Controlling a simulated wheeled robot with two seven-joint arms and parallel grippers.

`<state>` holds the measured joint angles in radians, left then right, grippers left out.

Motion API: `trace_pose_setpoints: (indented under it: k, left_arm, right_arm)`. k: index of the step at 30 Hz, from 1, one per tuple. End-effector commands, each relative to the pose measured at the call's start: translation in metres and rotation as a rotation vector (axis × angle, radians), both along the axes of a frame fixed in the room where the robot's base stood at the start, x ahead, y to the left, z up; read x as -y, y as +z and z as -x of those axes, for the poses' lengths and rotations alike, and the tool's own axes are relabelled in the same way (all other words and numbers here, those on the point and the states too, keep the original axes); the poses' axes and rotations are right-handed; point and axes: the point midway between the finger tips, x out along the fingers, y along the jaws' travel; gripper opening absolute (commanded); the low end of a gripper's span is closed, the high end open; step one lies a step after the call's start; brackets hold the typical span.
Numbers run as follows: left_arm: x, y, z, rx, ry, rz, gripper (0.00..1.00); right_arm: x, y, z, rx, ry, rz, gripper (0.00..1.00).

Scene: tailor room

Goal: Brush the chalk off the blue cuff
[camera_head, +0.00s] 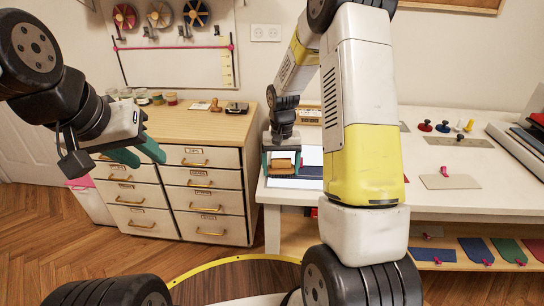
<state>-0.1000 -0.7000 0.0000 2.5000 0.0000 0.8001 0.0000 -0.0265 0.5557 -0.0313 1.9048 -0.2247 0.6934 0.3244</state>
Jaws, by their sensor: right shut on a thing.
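My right gripper (281,166) is over the left end of the white table, its teal fingers either side of a small brown wooden brush (282,161). It is shut on the brush. A strip of blue cloth (311,171), which looks like the blue cuff, shows just right of the brush on the table. My own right arm hides most of it, and I cannot make out chalk or whether the bristles touch it. My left gripper (134,155) hangs at the left in front of the drawer cabinet, its teal fingers apart and empty.
The white table (430,190) holds a red knob (425,126), a blue knob (443,127), yellow pieces and a grey swatch (450,181). Coloured swatches lie on its lower shelf. The drawer cabinet (200,125) carries jars, a wooden stamp (215,105) and a black item (237,108).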

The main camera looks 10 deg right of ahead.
Motion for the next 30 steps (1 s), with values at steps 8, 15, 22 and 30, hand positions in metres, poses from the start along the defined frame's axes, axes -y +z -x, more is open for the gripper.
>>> trace_pose_setpoints:
  k: [8, 15, 22, 30]
  left_arm:
    - [0.0, 0.0, 0.0, 0.0, 0.0, 0.0, 0.36]
    - [0.0, 0.0, 0.0, 0.0, 0.0, 0.0, 0.36]
    - [0.0, 0.0, 0.0, 0.0, 0.0, 0.0, 0.36]
    - [0.0, 0.0, 0.0, 0.0, 0.0, 0.0, 0.36]
  right_arm:
    - [0.014, 0.0, 0.004, 0.0, -0.001, 0.0, 0.4]
    - [0.014, 0.0, 0.004, 0.0, -0.001, 0.0, 0.4]
    - [0.023, -0.001, 0.006, -0.001, -0.002, 0.001, 0.4]
    - [0.03, -0.002, 0.009, -0.002, -0.001, 0.001, 0.4]
